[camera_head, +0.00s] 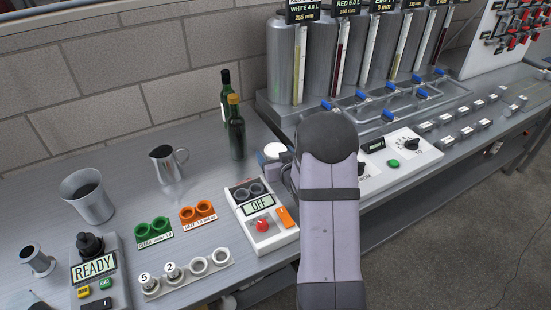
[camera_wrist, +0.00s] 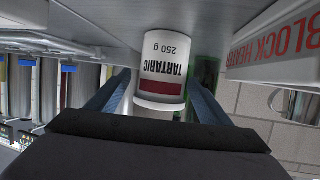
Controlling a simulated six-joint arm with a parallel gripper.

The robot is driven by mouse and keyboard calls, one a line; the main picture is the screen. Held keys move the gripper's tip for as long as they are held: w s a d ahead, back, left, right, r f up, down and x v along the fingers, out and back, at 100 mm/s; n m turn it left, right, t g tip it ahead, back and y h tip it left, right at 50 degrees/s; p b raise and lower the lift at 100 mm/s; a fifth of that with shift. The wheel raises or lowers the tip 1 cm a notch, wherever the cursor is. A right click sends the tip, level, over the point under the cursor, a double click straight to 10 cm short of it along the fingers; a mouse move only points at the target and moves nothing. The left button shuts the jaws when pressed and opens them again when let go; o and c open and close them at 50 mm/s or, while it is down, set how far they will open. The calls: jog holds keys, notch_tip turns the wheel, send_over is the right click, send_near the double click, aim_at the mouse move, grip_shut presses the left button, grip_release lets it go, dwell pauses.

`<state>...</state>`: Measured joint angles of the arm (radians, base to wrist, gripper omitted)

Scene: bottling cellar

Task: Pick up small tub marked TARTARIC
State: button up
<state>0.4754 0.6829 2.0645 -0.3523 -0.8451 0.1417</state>
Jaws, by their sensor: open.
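The small tub marked TARTARIC (camera_wrist: 165,62) is white with a dark red band and "250 g" on its label. It appears upside down in the wrist view, between the two blue-grey fingers of my gripper (camera_wrist: 160,80). The fingers stand apart on either side of it, and a gap shows at least on its left. I cannot tell whether the right finger touches it. In the head view a white round lid (camera_head: 275,150), likely this tub's, shows beside the gripper; my arm hides much of that area.
The block heater (camera_head: 286,243) with an OFF display stands close in front. Two dark bottles (camera_head: 236,135) stand behind, left of the lid. Steel tanks (camera_head: 287,65) and a white control panel (camera_head: 405,158) lie to the right. A metal jug (camera_head: 167,166) stands further left.

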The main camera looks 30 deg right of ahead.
jog(key=shift+p+x, duration=0.35)
jog(key=shift+x, duration=1.4)
jog(key=c, duration=1.3)
jog(key=shift+c, duration=0.2)
jog(key=shift+r, duration=0.15)
notch_tip(320, 180, up, 10)
jog(key=b, duration=0.1)
